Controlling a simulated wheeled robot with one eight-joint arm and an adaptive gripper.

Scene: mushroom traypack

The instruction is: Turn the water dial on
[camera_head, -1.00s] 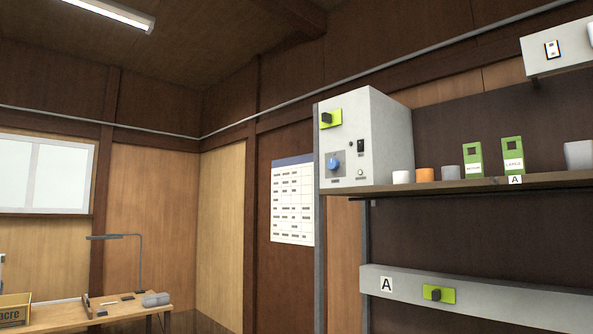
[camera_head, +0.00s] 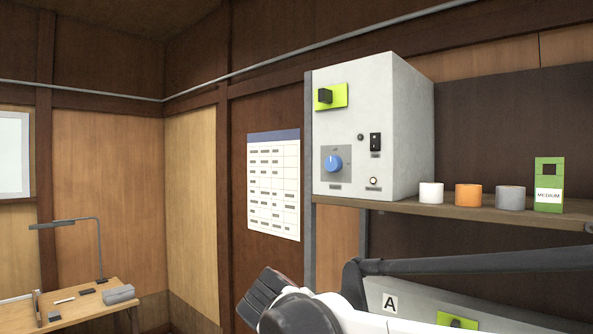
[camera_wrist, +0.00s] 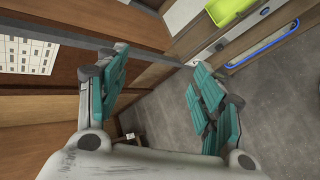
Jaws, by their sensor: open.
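The blue round dial (camera_head: 333,162) sits on a grey plate on the front of a white control box (camera_head: 400,130), which stands on a wooden shelf. The small lettering around the dial is too small to read. My gripper (camera_wrist: 160,92) shows in the wrist view with its teal-padded fingers spread apart and nothing between them. In the head view my arm crosses the lower right, below the box and apart from the dial. The dial cannot be made out in the wrist view.
The box also carries a black switch (camera_head: 375,142) and a black knob on a green plate (camera_head: 331,96). White, orange and grey cups (camera_head: 468,196) and a green card holder (camera_head: 549,185) stand on the shelf (camera_head: 480,212). A wall chart (camera_head: 273,185) hangs to the left.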

